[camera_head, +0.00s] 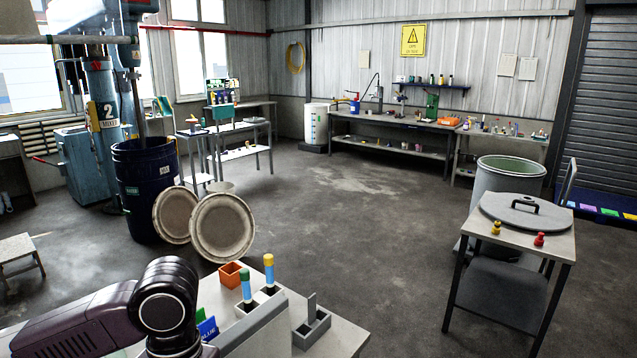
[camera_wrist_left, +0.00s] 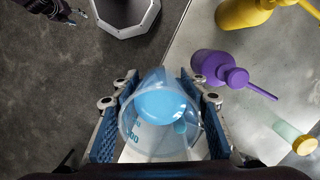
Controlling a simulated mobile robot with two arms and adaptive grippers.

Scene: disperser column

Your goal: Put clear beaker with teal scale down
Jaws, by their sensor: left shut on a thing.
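The clear beaker (camera_wrist_left: 155,128) with a teal scale is in the left wrist view, with light blue inside it. My left gripper (camera_wrist_left: 160,88) is shut on it, with a blue padded finger on each side of its wall. The beaker is at the edge of a grey surface (camera_wrist_left: 250,38); I cannot tell whether it touches that surface. In the head view my left arm shows at the bottom left, but its gripper and the beaker are hidden.
A purple bottle (camera_wrist_left: 213,66), a yellow bottle (camera_wrist_left: 240,12) and a yellow-capped vial (camera_wrist_left: 293,136) lie right of the beaker in the wrist view. The head view shows a near bench with an orange box (camera_head: 232,275) and a side table (camera_head: 510,216) at right. Open floor lies between.

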